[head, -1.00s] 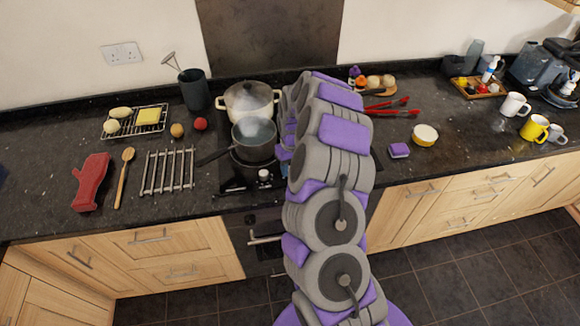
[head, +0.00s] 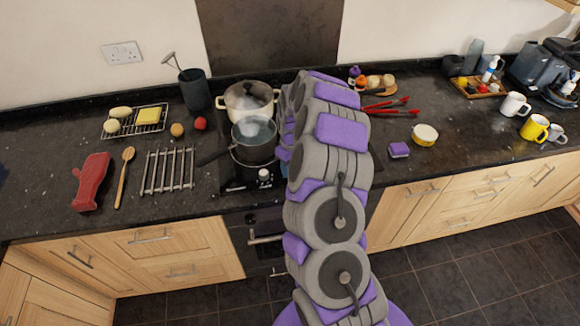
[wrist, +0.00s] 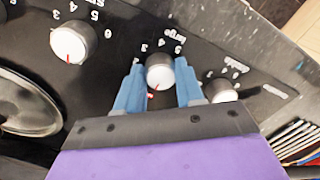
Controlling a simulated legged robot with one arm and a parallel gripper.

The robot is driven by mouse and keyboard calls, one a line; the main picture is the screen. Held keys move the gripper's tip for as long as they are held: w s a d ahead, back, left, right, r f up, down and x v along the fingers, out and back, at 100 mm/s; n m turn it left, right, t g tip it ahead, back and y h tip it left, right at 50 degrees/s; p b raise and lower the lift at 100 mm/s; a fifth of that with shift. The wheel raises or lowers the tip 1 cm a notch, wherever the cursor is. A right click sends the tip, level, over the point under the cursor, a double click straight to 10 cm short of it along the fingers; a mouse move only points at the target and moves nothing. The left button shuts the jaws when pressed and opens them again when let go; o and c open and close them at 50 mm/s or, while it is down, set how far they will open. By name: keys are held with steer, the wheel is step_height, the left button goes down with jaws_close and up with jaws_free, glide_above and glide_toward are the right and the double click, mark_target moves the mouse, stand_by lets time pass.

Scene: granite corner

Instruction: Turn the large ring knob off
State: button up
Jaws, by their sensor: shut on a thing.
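In the wrist view, the large ring knob (wrist: 161,73) is a white knob on the black hob panel, with upside-down lettering reading "large" and numbers beside it. Its red pointer mark is at the lower left of the knob, away from the word. My gripper (wrist: 159,68) has its two blue fingers on either side of this knob, shut on it. In the head view my arm covers the gripper and this knob.
Another white knob (wrist: 73,43) is left in the wrist view, and a smaller one (wrist: 223,92) is close on the right. In the head view, a steaming dark saucepan (head: 255,150) and a cream pot (head: 249,98) stand on the hob left of my arm.

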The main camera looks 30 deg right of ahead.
steer(key=o, duration=1)
steer(key=shift+w, duration=0.1)
steer(key=shift+w+d+r+p, duration=0.15)
steer(key=shift+r+p, duration=0.15)
steer(key=shift+r, duration=2.6)
steer(key=shift+s+d+r+p, duration=0.15)
steer(key=shift+r+p, duration=0.1)
steer(key=shift+r, duration=2.6)
steer(key=shift+w+d+r+p, duration=0.15)
steer(key=shift+r+p, duration=0.15)
steer(key=shift+r, duration=2.6)
